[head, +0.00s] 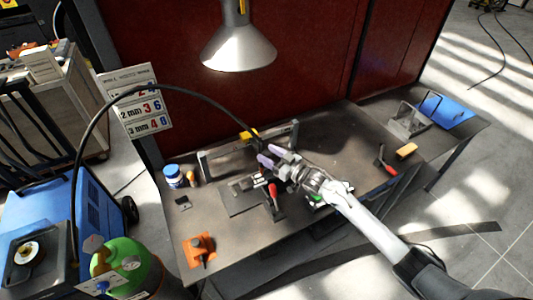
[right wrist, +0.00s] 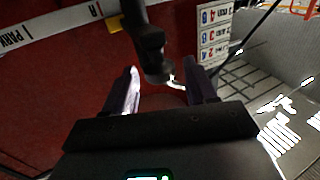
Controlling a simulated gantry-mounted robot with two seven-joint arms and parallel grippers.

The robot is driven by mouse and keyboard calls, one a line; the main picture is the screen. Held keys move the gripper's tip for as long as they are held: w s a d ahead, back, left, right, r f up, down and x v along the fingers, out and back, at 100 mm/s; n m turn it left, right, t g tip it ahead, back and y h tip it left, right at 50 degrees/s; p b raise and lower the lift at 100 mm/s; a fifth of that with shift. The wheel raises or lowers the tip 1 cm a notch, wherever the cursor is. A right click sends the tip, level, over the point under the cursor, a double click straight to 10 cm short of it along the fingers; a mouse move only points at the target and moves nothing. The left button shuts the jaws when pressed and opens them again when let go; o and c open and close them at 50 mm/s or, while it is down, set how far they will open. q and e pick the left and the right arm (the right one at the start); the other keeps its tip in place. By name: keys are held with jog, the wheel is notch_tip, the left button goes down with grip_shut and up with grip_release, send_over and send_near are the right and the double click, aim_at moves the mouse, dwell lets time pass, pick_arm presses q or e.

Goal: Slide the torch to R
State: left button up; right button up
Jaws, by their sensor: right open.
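My right gripper (head: 268,154) is over the middle of the workbench, with its fingers pointing left toward the rail. In the right wrist view its two fingers (right wrist: 162,80) stand apart. The black torch (right wrist: 148,38) comes down from the top of that view, and its lower end appears between the fingertips; I cannot tell whether either finger touches it. A pale strip (right wrist: 55,22) at the top left carries the word PARK and a letter that looks like R. In the head view the torch is small and mostly hidden by the gripper. My left gripper is out of view.
A black hose (head: 190,93) arches from the blue machine (head: 38,215) to the bench (head: 330,150). A lamp (head: 238,48) hangs above.

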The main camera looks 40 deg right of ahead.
jog(key=shift+x, duration=0.8)
jog(key=shift+c, duration=0.3)
grip_shut()
